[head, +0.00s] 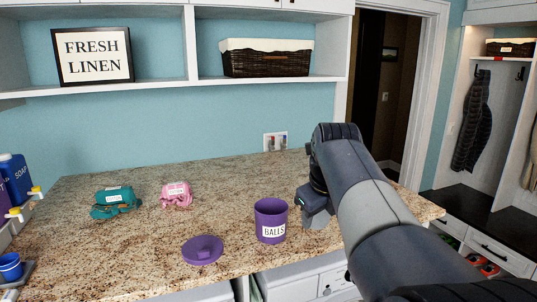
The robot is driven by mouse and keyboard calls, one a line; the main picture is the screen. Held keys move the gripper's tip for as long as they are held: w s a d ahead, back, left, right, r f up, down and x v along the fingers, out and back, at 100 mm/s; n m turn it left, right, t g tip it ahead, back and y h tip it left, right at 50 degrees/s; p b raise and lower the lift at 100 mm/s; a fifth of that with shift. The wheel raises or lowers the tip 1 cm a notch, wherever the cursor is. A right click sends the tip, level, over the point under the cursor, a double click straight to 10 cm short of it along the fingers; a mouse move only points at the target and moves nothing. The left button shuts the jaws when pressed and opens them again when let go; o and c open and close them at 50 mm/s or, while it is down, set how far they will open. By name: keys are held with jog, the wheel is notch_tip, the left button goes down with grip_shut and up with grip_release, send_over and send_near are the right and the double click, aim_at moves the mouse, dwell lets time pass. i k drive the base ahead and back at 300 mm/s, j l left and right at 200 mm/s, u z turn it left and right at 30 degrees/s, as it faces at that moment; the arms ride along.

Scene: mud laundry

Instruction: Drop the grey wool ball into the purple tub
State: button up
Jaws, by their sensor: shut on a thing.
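The purple tub (271,222), labelled BALLS, stands upright and open on the granite counter, near its front edge. My gripper (316,216) is just to the right of the tub in the picture, pointing down, and is partly hidden by my own arm. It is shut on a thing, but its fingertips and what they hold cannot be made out. I cannot see the grey wool ball anywhere as a separate thing. The inside of the tub is mostly out of sight.
A purple lid (203,250) lies left of the tub. A teal bundle (116,203) and a pink bundle (176,195) lie farther back. Blue and purple soap bottles (14,178) and a blue cup (10,266) are at the far left. The counter (235,185) behind the tub is clear.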

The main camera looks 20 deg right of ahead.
aim_at(275, 230)
jog(key=i, duration=0.9)
